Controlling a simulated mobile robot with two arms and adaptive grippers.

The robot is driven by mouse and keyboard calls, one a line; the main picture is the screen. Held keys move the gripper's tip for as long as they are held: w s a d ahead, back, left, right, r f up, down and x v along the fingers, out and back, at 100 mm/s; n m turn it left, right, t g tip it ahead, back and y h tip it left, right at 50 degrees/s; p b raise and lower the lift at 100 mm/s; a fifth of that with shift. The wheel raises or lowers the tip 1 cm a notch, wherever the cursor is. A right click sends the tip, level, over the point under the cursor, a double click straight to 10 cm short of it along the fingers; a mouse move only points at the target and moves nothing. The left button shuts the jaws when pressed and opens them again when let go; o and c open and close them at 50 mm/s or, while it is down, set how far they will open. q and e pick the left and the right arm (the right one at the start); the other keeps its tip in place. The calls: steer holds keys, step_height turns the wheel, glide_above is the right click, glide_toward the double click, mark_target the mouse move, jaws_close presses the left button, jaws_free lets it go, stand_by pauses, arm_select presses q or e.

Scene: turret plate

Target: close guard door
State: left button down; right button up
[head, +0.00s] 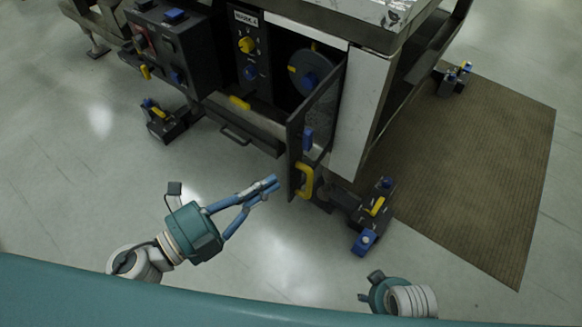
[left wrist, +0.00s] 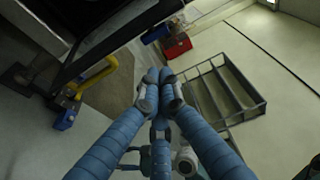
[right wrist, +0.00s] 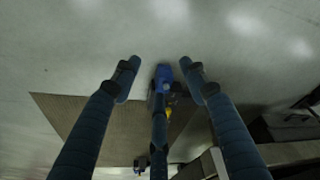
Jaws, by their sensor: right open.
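The guard door (head: 294,150) is a dark framed panel on the machine front. It stands open, swung out toward me, with a yellow handle (head: 305,181) low on its outer end. In the left wrist view the yellow handle (left wrist: 100,75) is at the left, beside the dark door frame (left wrist: 112,40). My left gripper (head: 274,183) is left of the handle and apart from it. Its fingertips meet in the left wrist view (left wrist: 158,78), with nothing seen between them. My right gripper (right wrist: 160,65) is open and empty; the head view shows only its wrist end at the bottom.
The machine's opening shows a round blue-grey plate (head: 312,72) and knobs. Black feet with blue and yellow parts (head: 375,208) stand on the floor near the door. A brown mat (head: 480,170) lies at right. The floor (head: 90,190) at left is clear.

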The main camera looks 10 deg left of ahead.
mark_target(306, 144)
steer(key=s+f+p, duration=0.4)
steer(key=s+f, duration=0.1)
steer(key=f, duration=0.6)
arm_select(q)
steer(key=shift+w+d+r+b, duration=0.1)
steer(key=shift+w+d+b, duration=0.2)
steer(key=shift+w+d, duration=0.75)
steer(key=shift+w+d+r+b, duration=0.1)
steer(key=shift+w+d+b, duration=0.2)
steer(key=shift+w, duration=1.4)
steer(key=shift+w+d+r+b, duration=0.1)
steer(key=shift+w+d+b, duration=0.15)
steer(key=shift+w+d, duration=0.8)
arm_select(e)
steer(key=shift+w+d+r, duration=0.1)
steer(key=shift+w+r, duration=0.55)
steer(key=shift+r, duration=0.35)
steer(key=shift+w+r, duration=0.6)
steer(key=shift+r, duration=0.4)
arm_select(q)
steer(key=shift+w+a+m+h, duration=0.3)
steer(key=shift+w+a, duration=0.1)
steer(key=shift+a, duration=0.05)
